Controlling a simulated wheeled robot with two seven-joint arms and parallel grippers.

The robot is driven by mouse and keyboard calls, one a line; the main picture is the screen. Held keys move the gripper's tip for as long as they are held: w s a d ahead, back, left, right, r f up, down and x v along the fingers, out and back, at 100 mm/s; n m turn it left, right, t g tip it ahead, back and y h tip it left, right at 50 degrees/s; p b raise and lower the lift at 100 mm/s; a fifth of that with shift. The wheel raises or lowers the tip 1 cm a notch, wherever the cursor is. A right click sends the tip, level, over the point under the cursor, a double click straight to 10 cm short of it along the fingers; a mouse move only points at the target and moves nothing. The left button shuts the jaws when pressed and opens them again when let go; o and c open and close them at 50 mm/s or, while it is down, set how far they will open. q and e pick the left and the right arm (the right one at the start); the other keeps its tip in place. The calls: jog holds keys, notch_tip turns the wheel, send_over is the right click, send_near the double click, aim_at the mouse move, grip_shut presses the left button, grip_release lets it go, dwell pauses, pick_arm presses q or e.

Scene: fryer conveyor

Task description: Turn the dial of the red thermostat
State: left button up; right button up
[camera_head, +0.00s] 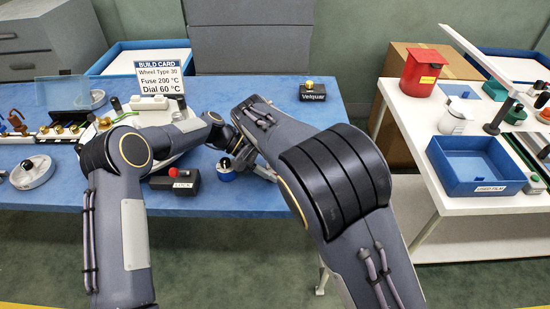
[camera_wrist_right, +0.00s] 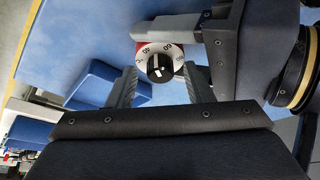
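The red thermostat (camera_wrist_right: 176,48) shows in the right wrist view. It has a white numbered dial plate with a black dial (camera_wrist_right: 159,67) at its centre, and its pointer mark lies near the 60. My right gripper (camera_wrist_right: 161,91) is open, with one finger either side of the dial in the picture and no visible contact. My left gripper (camera_wrist_right: 165,28) is beside the thermostat's body at the top of that view; whether it grips it is unclear. In the head view my left gripper (camera_head: 222,135) and right gripper (camera_head: 250,162) are close together, and I cannot make out the red thermostat.
A blue-sided round device (camera_head: 227,175) with a black knob stands by my right gripper. A box with a red button (camera_head: 174,182) is left of it. A build card (camera_head: 158,79) reads "Dial 60 °C".

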jog(key=v, duration=1.2)
jog(key=shift+w, duration=0.1)
jog(key=shift+c, duration=0.2)
